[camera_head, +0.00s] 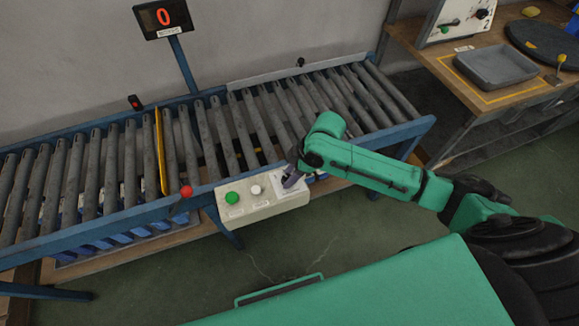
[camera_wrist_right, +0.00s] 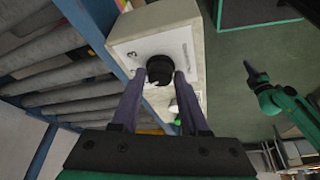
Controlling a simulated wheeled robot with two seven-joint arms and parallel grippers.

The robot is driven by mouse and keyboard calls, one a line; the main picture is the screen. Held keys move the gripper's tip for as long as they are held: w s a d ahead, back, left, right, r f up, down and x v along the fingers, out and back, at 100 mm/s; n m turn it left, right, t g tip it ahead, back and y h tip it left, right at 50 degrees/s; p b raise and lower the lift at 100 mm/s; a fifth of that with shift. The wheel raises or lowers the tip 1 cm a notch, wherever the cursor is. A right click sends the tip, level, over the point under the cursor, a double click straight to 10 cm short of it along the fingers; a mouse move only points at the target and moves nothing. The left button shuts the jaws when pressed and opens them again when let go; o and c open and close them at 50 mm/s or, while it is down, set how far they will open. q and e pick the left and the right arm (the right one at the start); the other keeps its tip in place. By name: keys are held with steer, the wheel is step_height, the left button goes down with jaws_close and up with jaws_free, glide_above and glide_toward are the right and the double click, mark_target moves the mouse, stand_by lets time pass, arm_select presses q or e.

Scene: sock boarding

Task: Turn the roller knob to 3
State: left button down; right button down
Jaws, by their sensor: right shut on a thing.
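The roller knob (camera_wrist_right: 160,70) is round and black, on the white dial plate (camera_wrist_right: 128,60) of the control box. In the right wrist view it sits between the fingertips of my right gripper (camera_wrist_right: 161,78), which is shut on it. A mark like a 3 shows on the plate beside the knob; the knob's pointer direction is not clear. In the head view my right gripper (camera_head: 292,178) is at the right end of the control box (camera_head: 262,207) and hides the knob. My left arm's gripper (camera_wrist_right: 256,75) shows small in the right wrist view, its fingers unclear.
The box has a green button (camera_head: 232,198) and a white button (camera_head: 256,190). A red ball-shaped knob (camera_head: 186,191) is left of it. The display (camera_head: 163,17) reads 0. The roller conveyor (camera_head: 230,130) runs behind. A grey tray (camera_head: 497,66) lies on the bench at right.

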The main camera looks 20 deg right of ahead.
steer(key=m+p, duration=0.2)
steer(key=m+t+h+p, duration=0.1)
steer(key=m+p, duration=0.2)
steer(key=m+t+p, duration=0.1)
steer(key=m+p, duration=0.1)
steer(key=p, duration=0.1)
steer(key=shift+s+a+r+h, duration=0.2)
steer(key=shift+r+h, duration=0.1)
steer(key=m+p, duration=0.2)
steer(key=m, duration=0.1)
steer(key=shift+a+f+t+h, duration=0.1)
steer(key=shift+t+h, duration=0.3)
steer(key=shift+f+m+h+p, duration=0.15)
steer(key=shift+m+h+p, duration=0.55)
steer(key=shift+m, duration=0.9)
steer(key=shift+c, duration=2.2)
jaws_free()
